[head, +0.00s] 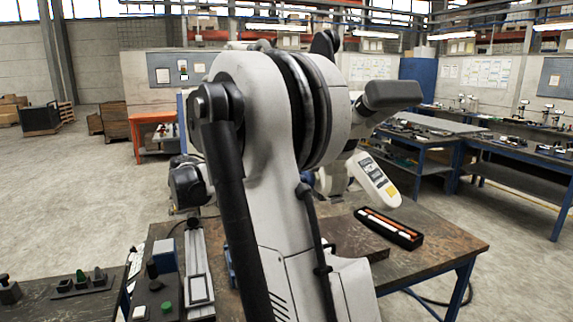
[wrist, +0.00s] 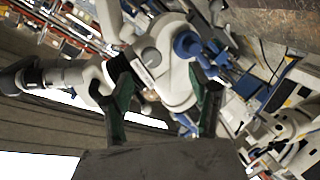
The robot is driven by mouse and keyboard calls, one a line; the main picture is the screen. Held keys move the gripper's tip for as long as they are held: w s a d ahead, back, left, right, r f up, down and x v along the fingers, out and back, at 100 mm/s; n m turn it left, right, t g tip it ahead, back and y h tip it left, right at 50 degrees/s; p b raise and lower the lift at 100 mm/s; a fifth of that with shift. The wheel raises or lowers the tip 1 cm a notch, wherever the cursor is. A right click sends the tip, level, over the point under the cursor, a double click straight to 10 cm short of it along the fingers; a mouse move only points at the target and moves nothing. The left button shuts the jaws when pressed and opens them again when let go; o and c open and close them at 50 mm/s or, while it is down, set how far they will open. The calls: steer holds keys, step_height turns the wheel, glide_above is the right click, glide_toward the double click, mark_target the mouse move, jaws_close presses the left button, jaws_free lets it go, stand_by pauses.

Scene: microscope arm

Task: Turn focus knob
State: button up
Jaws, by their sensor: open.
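In the wrist view, a white microscope-like instrument (wrist: 168,72) lies beyond and between the two dark green fingers of my gripper (wrist: 163,78). The fingers are apart and nothing is clasped between them. Blue round parts (wrist: 188,44) show on the instrument's upper right side; I cannot tell which of them is the focus knob. A white tube with a black end (wrist: 28,76) reaches to the left. Whether a finger touches the instrument is unclear. In the head view my arm fills the middle and hides much of the table behind it; my fingers do not show there.
In the head view, a worktable (head: 450,245) stands behind my arm, with a black tray (head: 390,230) of orange and white items near its right side. Another bench (head: 80,300) with small parts is at lower left. Open floor (head: 520,290) lies at right.

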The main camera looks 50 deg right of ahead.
steer(key=s+d+m+g+p, duration=0.1)
steer(key=s+d, duration=0.1)
steer(key=d, duration=0.3)
steer(key=s+d+m+g, duration=0.1)
steer(key=d, duration=0.4)
steer(key=s+d+m+g+h+p, duration=0.1)
steer(key=s+d, duration=0.1)
steer(key=d, duration=0.4)
steer(key=shift+s+r+g+p, duration=0.1)
steer(key=shift+s+g+p, duration=0.2)
steer(key=shift+s+p, duration=0.05)
steer(key=c, duration=1.2)
steer(key=shift+o, duration=0.2)
steer(key=shift+b, duration=0.35)
steer(key=n+b, duration=0.2)
steer(key=shift+n, duration=0.4)
steer(key=shift+n+b, duration=1.1)
steer(key=shift+n, duration=0.9)
